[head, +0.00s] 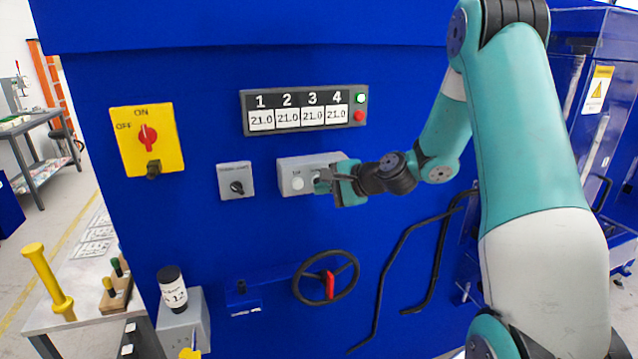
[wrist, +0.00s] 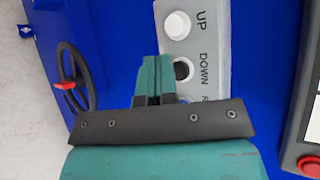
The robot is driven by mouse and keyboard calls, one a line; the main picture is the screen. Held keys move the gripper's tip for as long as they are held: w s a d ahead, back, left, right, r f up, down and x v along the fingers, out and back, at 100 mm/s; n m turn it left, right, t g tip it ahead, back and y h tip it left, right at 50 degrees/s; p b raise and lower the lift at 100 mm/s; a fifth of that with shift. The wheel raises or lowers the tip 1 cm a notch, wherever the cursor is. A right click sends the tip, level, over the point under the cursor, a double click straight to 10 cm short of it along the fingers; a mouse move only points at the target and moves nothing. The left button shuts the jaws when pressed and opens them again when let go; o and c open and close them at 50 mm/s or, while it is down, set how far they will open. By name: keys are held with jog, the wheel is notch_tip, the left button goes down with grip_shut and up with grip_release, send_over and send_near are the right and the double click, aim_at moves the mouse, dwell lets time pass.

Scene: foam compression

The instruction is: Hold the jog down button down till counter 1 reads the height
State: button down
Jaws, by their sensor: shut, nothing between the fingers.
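The grey jog button box (head: 290,163) is on the blue machine front. Its white UP button (head: 298,183) shows in the head view and also in the wrist view (wrist: 177,25). The black DOWN button (wrist: 183,70) shows in the wrist view; in the head view my gripper hides it. My gripper (head: 319,184) is shut and empty at the box. In the wrist view its fingertips (wrist: 152,58) lie just left of the DOWN button; I cannot tell whether they touch anything. Counter 1 (head: 261,119) reads 21.0 on the display.
Counters 2 to 4 also read 21.0, beside a lit green lamp (head: 361,98) and a red button (head: 359,116). A selector switch (head: 237,187) sits left of the box. A handwheel (head: 350,289) and bent black handles (head: 400,245) stick out below.

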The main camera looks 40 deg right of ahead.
jog(key=shift+w, duration=0.2)
dwell(0.4)
jog(key=shift+w+d, duration=0.1)
jog(key=shift+w, duration=0.15)
jog(key=shift+w+d+p, duration=0.15)
jog(key=shift+w+p, duration=0.15)
jog(key=shift+w, duration=0.1)
dwell(1.8)
jog(key=shift+s, duration=0.1)
dwell(4.5)
jog(key=shift+s+a, duration=0.25)
jog(key=shift+s, duration=0.5)
